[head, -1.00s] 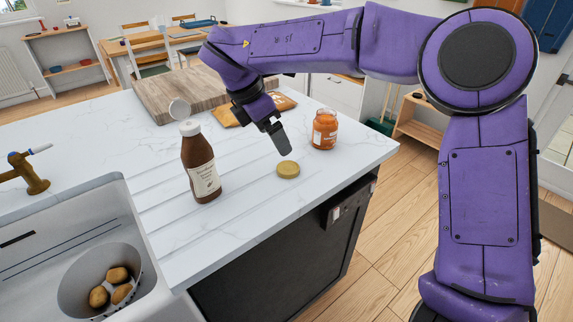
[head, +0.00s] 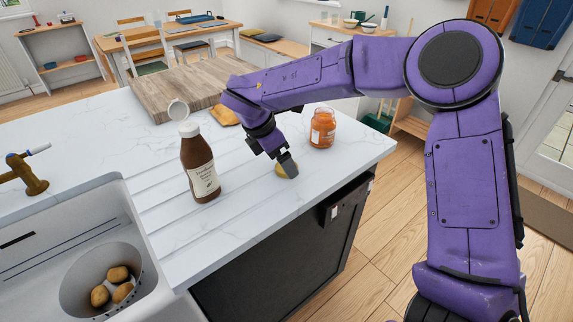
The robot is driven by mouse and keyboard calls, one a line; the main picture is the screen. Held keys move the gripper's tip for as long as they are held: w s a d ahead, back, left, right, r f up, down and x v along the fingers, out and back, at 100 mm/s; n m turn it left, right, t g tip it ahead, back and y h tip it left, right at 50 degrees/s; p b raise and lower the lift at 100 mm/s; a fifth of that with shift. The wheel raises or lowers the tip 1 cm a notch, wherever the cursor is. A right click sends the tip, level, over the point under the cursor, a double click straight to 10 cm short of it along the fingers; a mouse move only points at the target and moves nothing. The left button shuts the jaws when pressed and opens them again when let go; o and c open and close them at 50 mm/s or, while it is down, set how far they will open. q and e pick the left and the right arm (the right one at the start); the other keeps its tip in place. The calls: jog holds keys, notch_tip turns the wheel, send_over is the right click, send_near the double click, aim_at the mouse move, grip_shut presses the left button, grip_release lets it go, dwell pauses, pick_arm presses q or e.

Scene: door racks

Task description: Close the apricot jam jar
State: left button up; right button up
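The apricot jam jar (head: 322,128), a glass jar with orange contents and a label, stands upright and open-topped near the right edge of the white counter. The gold lid (head: 279,168) lies flat on the counter in front and to the left of the jar, mostly hidden by my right gripper. My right gripper (head: 288,168) is down at the lid, its fingers over or beside it. I cannot tell whether the fingers are apart or closed on it. My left gripper is not in view.
A wooden board (head: 165,92) and an orange packet (head: 224,115) lie further back. The sink (head: 75,210), holding a colander of potatoes (head: 105,285), is at left.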

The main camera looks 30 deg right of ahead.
jog(key=shift+x, duration=1.05)
jog(key=c, duration=1.1)
jog(key=shift+r, duration=0.1)
